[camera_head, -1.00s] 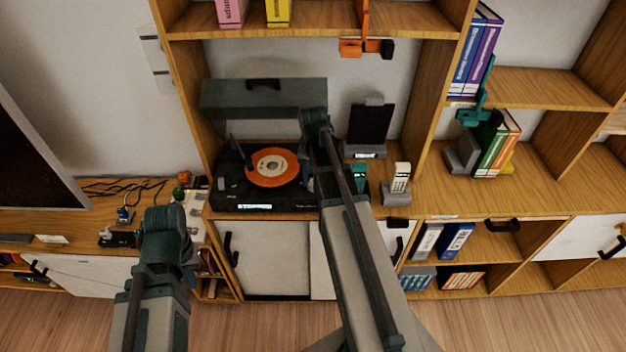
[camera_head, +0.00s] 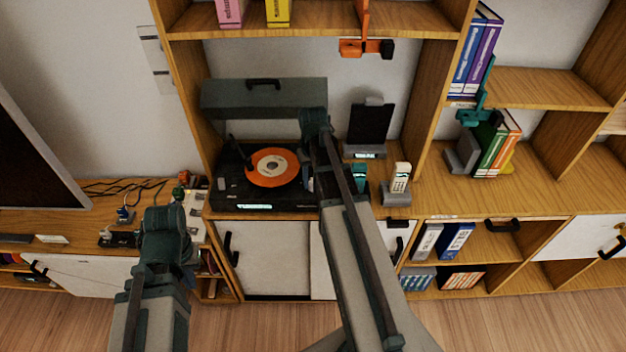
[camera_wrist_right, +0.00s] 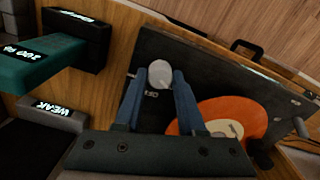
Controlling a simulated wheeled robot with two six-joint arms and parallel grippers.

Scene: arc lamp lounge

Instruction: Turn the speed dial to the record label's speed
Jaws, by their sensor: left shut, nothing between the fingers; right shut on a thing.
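The black turntable (camera_head: 228,190) stands on the shelf with an orange record (camera_head: 275,180) on it; the record's pale label (camera_head: 272,165) is too small to read. The wrist view shows the record (camera_wrist_right: 238,112) beside the fingers. The pale round speed dial (camera_wrist_right: 159,74) is between the blue fingers of my right gripper (camera_wrist_right: 160,88), which is shut on it. In the head view my right arm hides the dial. My left gripper (camera_head: 178,196) is shut and empty, over the low cabinet left of the turntable; its fingertips are hard to make out.
The raised dark lid (camera_head: 264,98) is behind the turntable. A dark tablet-like stand (camera_head: 369,125) and a handset on a grey base (camera_head: 397,199) are to its right. Cables and small items clutter the left cabinet top (camera_head: 60,222). A teal block (camera_wrist_right: 40,62) is close in the wrist view.

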